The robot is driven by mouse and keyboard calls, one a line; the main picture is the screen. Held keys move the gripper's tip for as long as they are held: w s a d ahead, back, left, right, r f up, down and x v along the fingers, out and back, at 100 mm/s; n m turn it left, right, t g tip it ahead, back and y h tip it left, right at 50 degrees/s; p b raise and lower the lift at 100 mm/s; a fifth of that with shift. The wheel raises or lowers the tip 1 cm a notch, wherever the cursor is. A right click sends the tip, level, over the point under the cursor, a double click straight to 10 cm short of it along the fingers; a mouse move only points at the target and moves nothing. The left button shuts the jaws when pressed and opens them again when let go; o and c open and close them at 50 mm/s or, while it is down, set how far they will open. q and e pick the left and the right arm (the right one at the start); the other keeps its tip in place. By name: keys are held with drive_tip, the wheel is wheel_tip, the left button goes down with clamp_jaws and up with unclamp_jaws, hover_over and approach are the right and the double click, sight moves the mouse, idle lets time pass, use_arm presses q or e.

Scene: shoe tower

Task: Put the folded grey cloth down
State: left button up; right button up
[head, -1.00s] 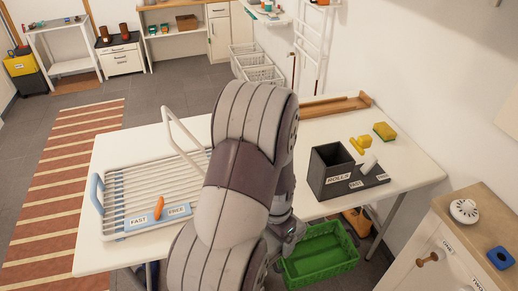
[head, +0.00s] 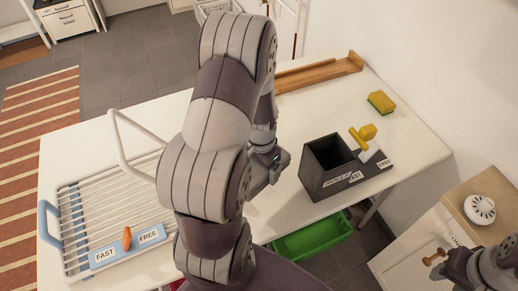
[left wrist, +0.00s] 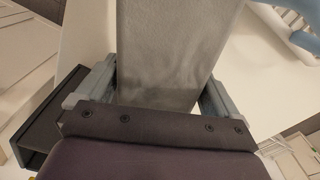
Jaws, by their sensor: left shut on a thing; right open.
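The folded grey cloth (left wrist: 168,45) fills the middle of the left wrist view as a flat grey slab. My left gripper (left wrist: 158,85) is shut on it, one finger on each side. In the head view my left gripper (head: 268,162) is over the white table (head: 300,108), left of the dark box. The cloth is hidden behind my arm there, and I cannot tell whether it touches the table. My right gripper (head: 480,268) is partly in view at the lower right, open, near the cabinet.
A white rack (head: 82,215) with FAST and FREE labels and an orange lever (head: 127,238) is on the table's left. A dark box (head: 322,172), a yellow-handled item (head: 366,133) and a sponge (head: 381,102) are on the right. A green crate (head: 315,238) is below the edge.

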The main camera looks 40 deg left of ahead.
use_arm(q)
drive_tip(key=w+f, duration=0.1)
drive_tip(key=w, duration=0.1)
drive_tip(key=w+a+f, duration=0.1)
drive_tip(key=w+f, duration=0.2)
drive_tip(key=w, duration=0.2)
drive_tip(key=shift+w+a+f, duration=0.1)
drive_tip(key=shift+a+f, duration=0.2)
drive_tip(key=shift+f, duration=0.05)
drive_tip(key=f, duration=0.2)
drive_tip(key=shift+s+d+f+p, duration=0.2)
drive_tip(key=shift+f+p, duration=0.1)
drive_tip(key=shift+p, duration=0.05)
drive_tip(key=shift+w+a+f, duration=0.1)
drive_tip(key=shift+f, duration=0.45)
drive_tip(key=shift+f, duration=0.15)
drive_tip(key=o, duration=0.8)
